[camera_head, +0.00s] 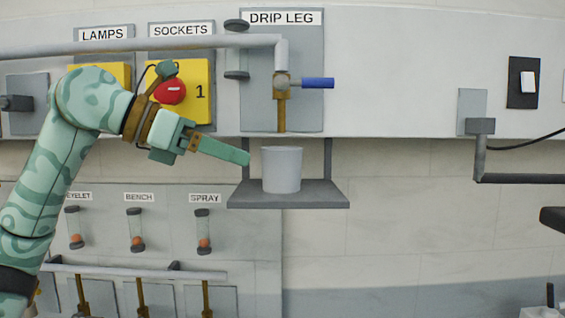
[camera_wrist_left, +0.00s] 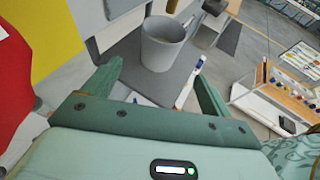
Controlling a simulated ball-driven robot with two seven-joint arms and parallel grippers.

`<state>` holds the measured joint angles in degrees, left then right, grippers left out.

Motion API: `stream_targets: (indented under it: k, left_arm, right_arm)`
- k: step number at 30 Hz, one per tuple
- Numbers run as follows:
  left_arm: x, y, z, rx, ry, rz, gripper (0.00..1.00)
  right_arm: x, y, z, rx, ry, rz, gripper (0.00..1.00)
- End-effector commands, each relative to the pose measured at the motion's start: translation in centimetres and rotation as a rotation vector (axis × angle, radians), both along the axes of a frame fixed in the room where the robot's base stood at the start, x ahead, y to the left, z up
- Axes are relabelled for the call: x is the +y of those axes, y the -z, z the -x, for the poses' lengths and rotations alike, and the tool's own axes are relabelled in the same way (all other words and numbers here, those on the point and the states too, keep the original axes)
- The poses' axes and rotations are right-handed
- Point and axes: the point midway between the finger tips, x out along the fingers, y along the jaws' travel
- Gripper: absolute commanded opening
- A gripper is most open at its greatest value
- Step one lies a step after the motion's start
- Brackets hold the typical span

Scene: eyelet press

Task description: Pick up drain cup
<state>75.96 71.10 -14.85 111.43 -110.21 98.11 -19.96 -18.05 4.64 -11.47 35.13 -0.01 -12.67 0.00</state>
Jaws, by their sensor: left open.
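The drain cup (camera_head: 282,170) is a light grey, open-topped cup standing upright on a dark grey shelf (camera_head: 290,196) below the drip leg's brass outlet. My left gripper (camera_head: 245,157) reaches in from the left, its fingertips just left of the cup and apart from it. In the left wrist view, the cup (camera_wrist_left: 162,42) stands ahead of the two spread green fingers, and nothing is between them. The cup looks empty there. In the head view the fingers overlap, so the gap between them is hidden. My right gripper is not in view.
The drip leg pipe has a blue-handled valve (camera_head: 317,83) above the cup. Shelf brackets (camera_head: 328,158) stand behind the cup on both sides. A red knob (camera_head: 170,91) on a yellow panel is close to my left wrist.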

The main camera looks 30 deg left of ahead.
Motion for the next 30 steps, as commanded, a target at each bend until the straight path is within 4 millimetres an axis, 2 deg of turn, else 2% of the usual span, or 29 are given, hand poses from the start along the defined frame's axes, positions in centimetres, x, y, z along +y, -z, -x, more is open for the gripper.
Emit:
stream_targets:
  k: [3,9,16,20,26,30]
  left_arm:
    - [-1.0,-0.2,-1.4,0.000,0.001,0.002,0.85]
    - [-1.9,-0.1,-2.8,0.000,0.002,0.000,0.85]
    - [-3.9,1.5,-5.9,0.003,0.003,0.001,0.85]
    - [-4.4,2.0,-6.6,0.000,0.001,0.000,0.85]
    - [-4.4,2.0,-6.6,0.000,0.000,0.000,0.85]
    - [-4.4,2.0,-6.6,0.000,0.001,0.000,0.46]
  right_arm:
    - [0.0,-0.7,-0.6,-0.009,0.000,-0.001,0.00]
    - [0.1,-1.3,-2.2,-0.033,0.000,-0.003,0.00]
    - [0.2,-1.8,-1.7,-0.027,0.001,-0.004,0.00]
    - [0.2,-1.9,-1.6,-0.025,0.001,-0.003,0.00]
    - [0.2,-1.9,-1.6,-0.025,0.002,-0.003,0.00]
    - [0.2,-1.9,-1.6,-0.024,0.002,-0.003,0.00]
